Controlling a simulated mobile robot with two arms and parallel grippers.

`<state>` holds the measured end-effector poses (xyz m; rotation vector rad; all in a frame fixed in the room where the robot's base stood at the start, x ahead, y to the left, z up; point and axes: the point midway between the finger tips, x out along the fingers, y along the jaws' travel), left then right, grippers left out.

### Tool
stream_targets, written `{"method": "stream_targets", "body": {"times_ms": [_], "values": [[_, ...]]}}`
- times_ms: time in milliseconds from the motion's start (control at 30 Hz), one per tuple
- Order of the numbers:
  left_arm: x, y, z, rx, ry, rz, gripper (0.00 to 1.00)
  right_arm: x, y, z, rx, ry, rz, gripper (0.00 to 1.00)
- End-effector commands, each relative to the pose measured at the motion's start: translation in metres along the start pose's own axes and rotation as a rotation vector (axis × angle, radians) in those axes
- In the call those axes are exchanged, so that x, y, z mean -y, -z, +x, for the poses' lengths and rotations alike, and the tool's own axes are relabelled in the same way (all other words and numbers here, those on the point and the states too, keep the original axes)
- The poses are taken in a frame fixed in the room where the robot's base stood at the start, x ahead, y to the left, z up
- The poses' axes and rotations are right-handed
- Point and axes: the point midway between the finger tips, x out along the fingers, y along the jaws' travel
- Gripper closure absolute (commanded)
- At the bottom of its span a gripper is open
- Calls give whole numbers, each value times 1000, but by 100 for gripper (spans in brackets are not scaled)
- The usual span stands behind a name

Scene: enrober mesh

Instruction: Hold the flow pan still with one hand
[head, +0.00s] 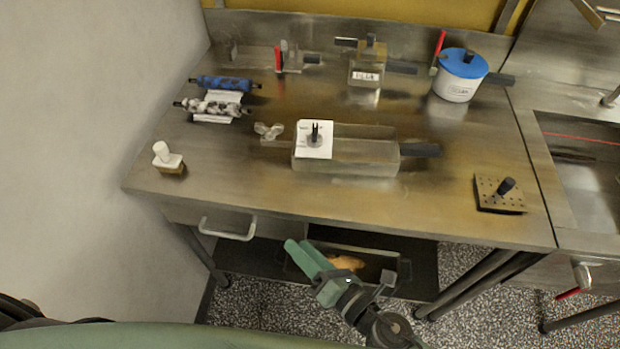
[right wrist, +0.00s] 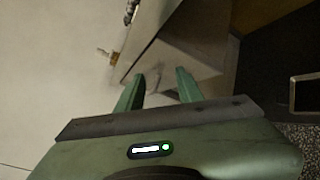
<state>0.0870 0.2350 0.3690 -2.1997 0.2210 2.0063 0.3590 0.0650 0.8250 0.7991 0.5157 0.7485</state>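A long box-shaped metal pan with a dark handle on its right, which looks like the flow pan (head: 365,155), sits in the middle of the steel table. A white card (head: 314,149) with a dark upright knob is at its left end. My right gripper (head: 298,246) is in front of and below the table's front edge, well apart from the pan. In the right wrist view its two green fingers (right wrist: 160,76) are spread with nothing between them. The pan cannot be made out in that view. My left gripper is not in view.
The steel table (head: 240,180) has a drawer handle (head: 228,232) in front. A tray (head: 385,262) is under it. A perforated block (head: 500,195), blue-lidded pot (head: 460,72), labelled box (head: 368,66), rollers (head: 222,83) and white-handled brush (head: 168,158) surround the pan.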

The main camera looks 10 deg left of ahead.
Motion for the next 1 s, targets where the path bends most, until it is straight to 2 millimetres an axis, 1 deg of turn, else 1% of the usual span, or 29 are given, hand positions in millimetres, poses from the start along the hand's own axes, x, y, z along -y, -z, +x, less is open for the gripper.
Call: {"method": "stream_targets", "body": {"times_ms": [33, 67, 100, 133, 167, 200, 300, 400, 500, 600, 700, 867, 1000], "values": [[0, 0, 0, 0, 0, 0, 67, -31, -5, -1, 8, -60, -97, 64], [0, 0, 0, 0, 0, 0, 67, -49, -9, -1, 24, -89, -163, 64], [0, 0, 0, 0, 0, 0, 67, -72, -19, 1, 71, -112, -260, 64], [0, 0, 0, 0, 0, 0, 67, -83, -32, 7, 130, -99, -331, 64], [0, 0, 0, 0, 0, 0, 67, -87, -42, 12, 179, -69, -379, 64], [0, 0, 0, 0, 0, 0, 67, -88, -55, 19, 236, -21, -429, 64], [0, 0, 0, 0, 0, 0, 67, -86, -83, 31, 350, 118, -533, 64], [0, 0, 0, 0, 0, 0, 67, -83, -105, 37, 428, 269, -625, 64], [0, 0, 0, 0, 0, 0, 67, -82, -120, 38, 471, 411, -697, 64], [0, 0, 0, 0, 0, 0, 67, -80, -130, 36, 485, 529, -754, 64], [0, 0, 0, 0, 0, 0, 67, -79, -134, 34, 485, 611, -790, 64], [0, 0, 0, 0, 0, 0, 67, -76, -138, 33, 481, 669, -816, 64], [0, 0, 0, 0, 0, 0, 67, -71, -148, 43, 481, 675, -820, 64]]}}
